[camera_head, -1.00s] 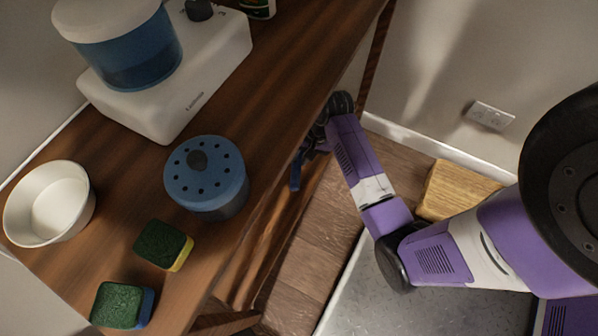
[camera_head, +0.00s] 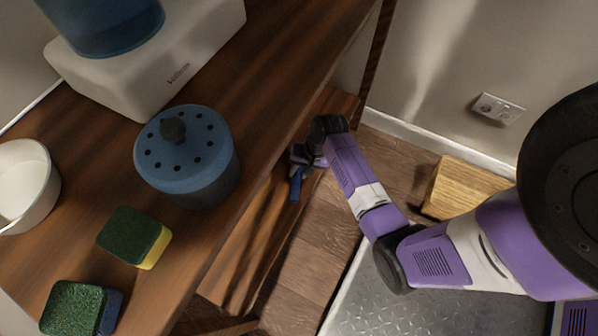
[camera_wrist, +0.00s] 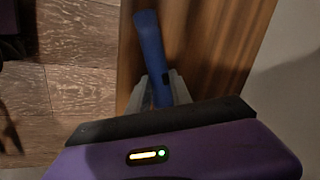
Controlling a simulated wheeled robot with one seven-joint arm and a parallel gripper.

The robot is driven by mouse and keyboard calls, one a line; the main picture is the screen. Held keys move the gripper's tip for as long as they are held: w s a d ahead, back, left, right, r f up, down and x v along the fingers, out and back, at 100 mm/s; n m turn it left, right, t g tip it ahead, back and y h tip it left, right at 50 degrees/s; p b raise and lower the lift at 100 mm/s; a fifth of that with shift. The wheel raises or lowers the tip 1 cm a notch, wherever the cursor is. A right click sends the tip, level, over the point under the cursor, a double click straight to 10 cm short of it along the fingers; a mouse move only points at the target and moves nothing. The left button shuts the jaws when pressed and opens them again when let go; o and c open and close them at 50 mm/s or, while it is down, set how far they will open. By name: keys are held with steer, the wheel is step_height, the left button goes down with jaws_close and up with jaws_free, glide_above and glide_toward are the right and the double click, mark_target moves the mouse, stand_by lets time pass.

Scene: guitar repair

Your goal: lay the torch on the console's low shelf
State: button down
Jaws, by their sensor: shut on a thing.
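The torch is a slim blue stick; in the wrist view the torch (camera_wrist: 153,55) stands out past my gripper, over the brown wood of the shelf. My gripper (camera_wrist: 160,90) is shut on the torch near its lower end. In the head view the torch (camera_head: 296,184) hangs below my gripper (camera_head: 303,160), beside the console's front edge. The console's low shelf (camera_head: 245,250) is the lower brown board, partly hidden under the console top (camera_head: 270,75). I cannot tell whether the torch touches the shelf.
On the console top stand a blue lidded pot (camera_head: 190,155), a white appliance (camera_head: 150,75), a white bowl (camera_head: 25,185) and two sponges (camera_head: 130,237). The top overhangs the low shelf. A wooden block (camera_head: 460,190) lies on the right near the wall. The visible shelf part is clear.

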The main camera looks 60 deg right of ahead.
steer(key=c, duration=1.2)
jaws_free()
steer(key=shift+o, duration=0.2)
